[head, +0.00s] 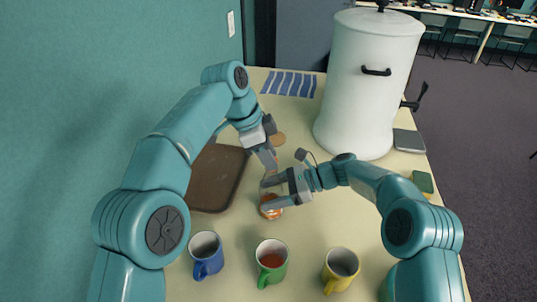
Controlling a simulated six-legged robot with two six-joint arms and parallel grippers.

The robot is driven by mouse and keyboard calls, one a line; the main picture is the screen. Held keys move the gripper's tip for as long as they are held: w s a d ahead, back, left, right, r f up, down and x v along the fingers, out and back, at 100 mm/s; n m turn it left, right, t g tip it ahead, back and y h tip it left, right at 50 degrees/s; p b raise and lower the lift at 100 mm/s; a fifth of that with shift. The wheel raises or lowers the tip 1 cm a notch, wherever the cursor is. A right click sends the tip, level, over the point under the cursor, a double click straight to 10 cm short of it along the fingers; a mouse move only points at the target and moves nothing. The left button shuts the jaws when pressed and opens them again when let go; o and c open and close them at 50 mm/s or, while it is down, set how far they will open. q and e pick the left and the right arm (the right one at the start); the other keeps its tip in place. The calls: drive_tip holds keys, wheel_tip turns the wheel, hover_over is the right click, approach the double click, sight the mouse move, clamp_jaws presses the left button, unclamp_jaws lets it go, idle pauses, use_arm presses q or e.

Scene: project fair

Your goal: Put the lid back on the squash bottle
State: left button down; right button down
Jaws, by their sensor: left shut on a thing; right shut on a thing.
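The squash bottle (270,212), with orange on it, stands upright on the table in the middle of the view. My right gripper (266,194) comes in from the right and is shut on the bottle; its fingers hide part of it. My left gripper (269,167) is just above and behind the bottle, pointing down. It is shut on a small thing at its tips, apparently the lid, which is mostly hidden. I cannot tell whether the lid touches the bottle.
A brown tray (208,190) lies left. Blue (208,262), green (271,270) and yellow (340,268) mugs stand in front; the green one holds reddish liquid. A big white urn (368,85) stands at back right. A striped cloth (290,83) lies at the back.

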drive_tip(key=shift+f, duration=0.25)
use_arm(q)
drive_tip(key=shift+c, duration=1.2)
unclamp_jaws()
use_arm(e)
drive_tip(key=shift+s, duration=0.1)
use_arm(q)
drive_tip(key=shift+a+r, duration=0.2)
drive_tip(key=shift+r, duration=0.35)
drive_tip(key=s+a+r, duration=0.1)
drive_tip(key=a, duration=1.1)
drive_tip(key=shift+s+a+r, duration=0.35)
